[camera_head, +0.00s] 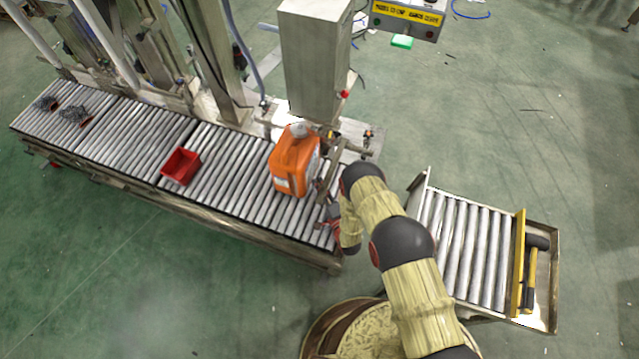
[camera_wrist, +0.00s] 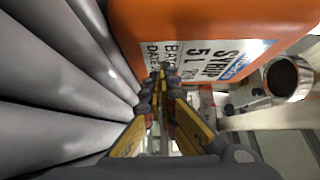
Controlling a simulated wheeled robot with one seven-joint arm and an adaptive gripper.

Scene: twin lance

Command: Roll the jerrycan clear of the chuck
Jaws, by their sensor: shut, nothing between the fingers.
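The orange jerrycan (camera_head: 293,162) stands upright on the long roller conveyor, near its right end. In the wrist view its orange side and white label (camera_wrist: 205,48) fill the upper middle, and the label reads "SYRUP 5 L". A metal fixture (camera_head: 328,172), perhaps the chuck, stands close at its right; I cannot tell whether they touch. A dark-faced metal cylinder (camera_wrist: 284,78) shows at the right of the wrist view, perhaps part of it. My gripper (camera_wrist: 160,88) is shut and empty, its fingertips at the jerrycan's label side. I cannot tell whether they touch it.
A red bin (camera_head: 181,166) sits on the rollers to the left, with free rollers between. Dark coiled items lie at the far left. A grey cabinet (camera_head: 315,65) stands behind the jerrycan. A short roller table (camera_head: 462,245) with a hammer (camera_head: 532,270) stands at right.

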